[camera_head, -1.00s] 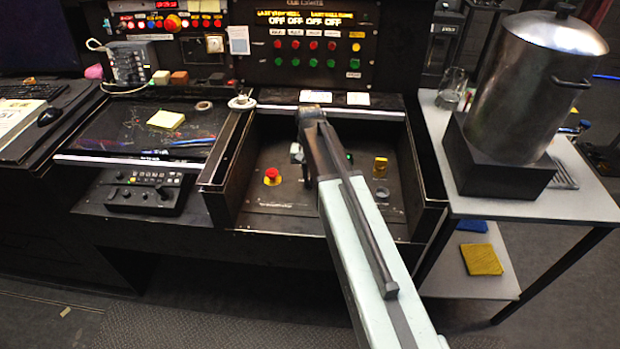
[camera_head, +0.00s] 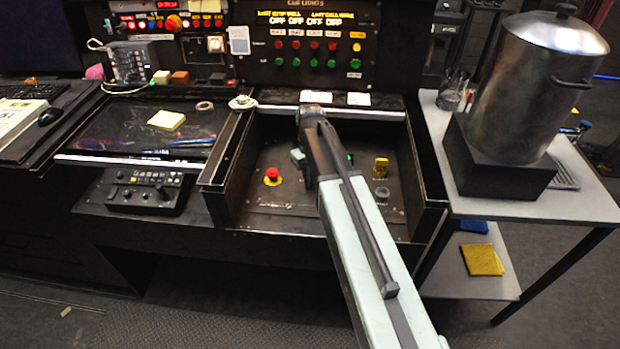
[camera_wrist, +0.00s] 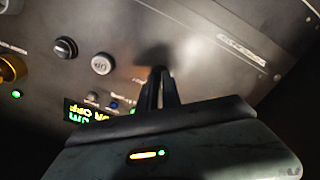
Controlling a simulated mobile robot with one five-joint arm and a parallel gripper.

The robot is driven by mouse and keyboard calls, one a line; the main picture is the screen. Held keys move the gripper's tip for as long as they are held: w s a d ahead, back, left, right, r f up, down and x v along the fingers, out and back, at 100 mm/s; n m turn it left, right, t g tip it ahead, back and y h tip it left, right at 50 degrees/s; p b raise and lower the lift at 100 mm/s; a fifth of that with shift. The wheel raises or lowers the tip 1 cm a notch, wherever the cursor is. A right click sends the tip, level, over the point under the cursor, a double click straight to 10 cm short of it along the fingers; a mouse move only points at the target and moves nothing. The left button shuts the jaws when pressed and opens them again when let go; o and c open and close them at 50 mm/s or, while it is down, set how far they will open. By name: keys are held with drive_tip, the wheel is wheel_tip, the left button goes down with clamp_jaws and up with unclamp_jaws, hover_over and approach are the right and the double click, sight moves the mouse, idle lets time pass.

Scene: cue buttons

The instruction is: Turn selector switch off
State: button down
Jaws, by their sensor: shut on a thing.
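My gripper (camera_wrist: 160,76) points at the dark control panel (camera_wrist: 205,75) in the wrist view, its two black fingers close together at the panel face. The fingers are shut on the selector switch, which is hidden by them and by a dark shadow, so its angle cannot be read. In the head view, my arm reaches into the recessed panel (camera_head: 290,222) and my gripper (camera_head: 299,158) is partly hidden behind the arm link.
A red mushroom button (camera_head: 272,176) is left of my arm. Raised box walls (camera_head: 228,165) enclose the panel. A lit green display (camera_wrist: 88,113) is close by my fingers.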

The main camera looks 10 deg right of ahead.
drive_tip(key=shift+n, duration=0.6)
drive_tip(key=c, duration=1.5)
unclamp_jaws()
drive_tip(key=shift+c, duration=0.2)
drive_tip(key=shift+r, duration=0.1)
wheel_tip(320, 180, up, 8)
drive_tip(key=p, duration=0.8)
drive_tip(key=shift+f, duration=0.2)
